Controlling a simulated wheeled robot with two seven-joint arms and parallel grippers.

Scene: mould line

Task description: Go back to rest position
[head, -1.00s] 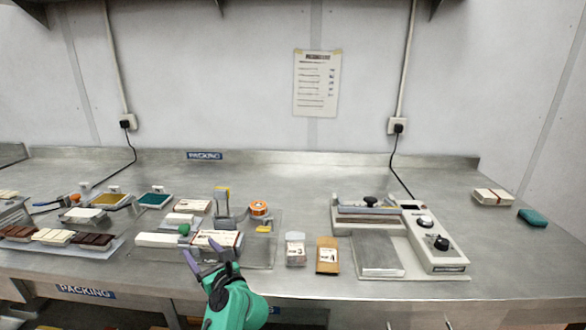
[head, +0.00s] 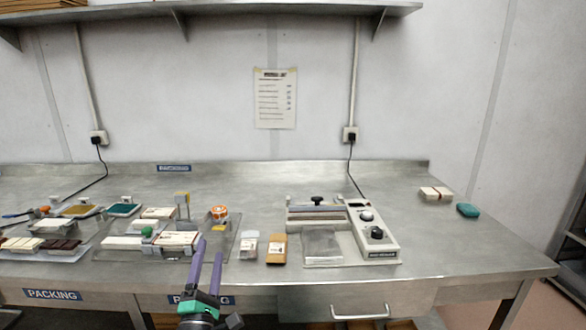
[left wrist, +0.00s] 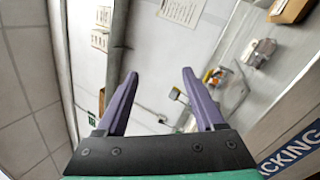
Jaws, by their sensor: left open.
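My left gripper (head: 207,268) is in front of the front edge of the metal packing table (head: 330,285), at the bottom of the head view. Its two purple fingers point upward, apart, with nothing between them. In the left wrist view the same fingers (left wrist: 158,90) are spread and empty, with the wall and part of the room behind them. My right gripper does not show in these frames.
Near the gripper on the table are wrapped bars (head: 177,239), a clear-and-white box (head: 249,245) and an orange packet (head: 276,248). A sealing machine (head: 375,240) stands right of them. A white packet (head: 436,193) and teal block (head: 468,210) lie far right.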

